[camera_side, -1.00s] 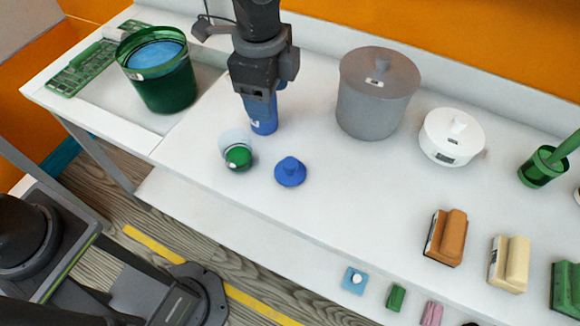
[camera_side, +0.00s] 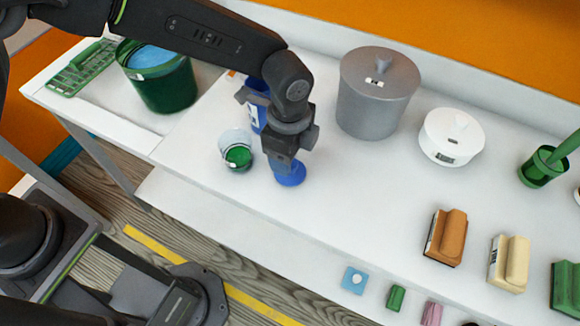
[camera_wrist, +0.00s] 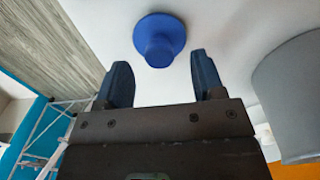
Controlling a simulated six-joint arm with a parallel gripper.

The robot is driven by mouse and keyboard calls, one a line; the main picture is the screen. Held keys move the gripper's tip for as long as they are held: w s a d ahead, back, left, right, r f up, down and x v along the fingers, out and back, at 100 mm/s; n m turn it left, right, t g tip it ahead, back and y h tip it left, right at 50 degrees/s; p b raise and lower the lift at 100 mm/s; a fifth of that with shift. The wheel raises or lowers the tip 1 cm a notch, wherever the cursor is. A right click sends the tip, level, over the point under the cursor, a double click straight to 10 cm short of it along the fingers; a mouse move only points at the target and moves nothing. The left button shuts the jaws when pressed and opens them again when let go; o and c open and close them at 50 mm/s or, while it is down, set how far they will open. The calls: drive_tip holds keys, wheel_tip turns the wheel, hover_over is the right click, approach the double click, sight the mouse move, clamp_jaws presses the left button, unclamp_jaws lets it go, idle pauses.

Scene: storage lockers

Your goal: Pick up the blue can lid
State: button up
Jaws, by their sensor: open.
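The blue can lid (camera_side: 291,175) lies on the white table, its top partly hidden by my gripper in the side view. In the wrist view the blue can lid (camera_wrist: 159,40) shows whole, with a round rim and a raised knob, just beyond the fingertips and between their lines. My gripper (camera_side: 284,166) is right above the lid, pointing down. In the wrist view my gripper (camera_wrist: 160,75) is open and empty, with one finger on each side. The blue can (camera_side: 258,105) stands behind my wrist and is partly hidden.
A clear cup with green contents (camera_side: 236,151) stands close left of the lid. A grey lidded pot (camera_side: 376,98) and a white lidded pot (camera_side: 450,140) stand to the right. A green bucket (camera_side: 163,86) is at the left. The table right of the lid is clear.

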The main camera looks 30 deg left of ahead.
drive_tip(key=shift+d+f, duration=0.15)
drive_tip(key=shift+f, duration=1.7)
drive_tip(key=c, duration=1)
wheel_tip(320, 180, up, 10)
drive_tip(key=shift+w+f, duration=0.15)
drive_tip(key=w+a+r, duration=0.8)
drive_tip(key=a, duration=0.3)
drive_tip(key=shift+w+r, duration=0.2)
drive_tip(key=shift+w, duration=0.05)
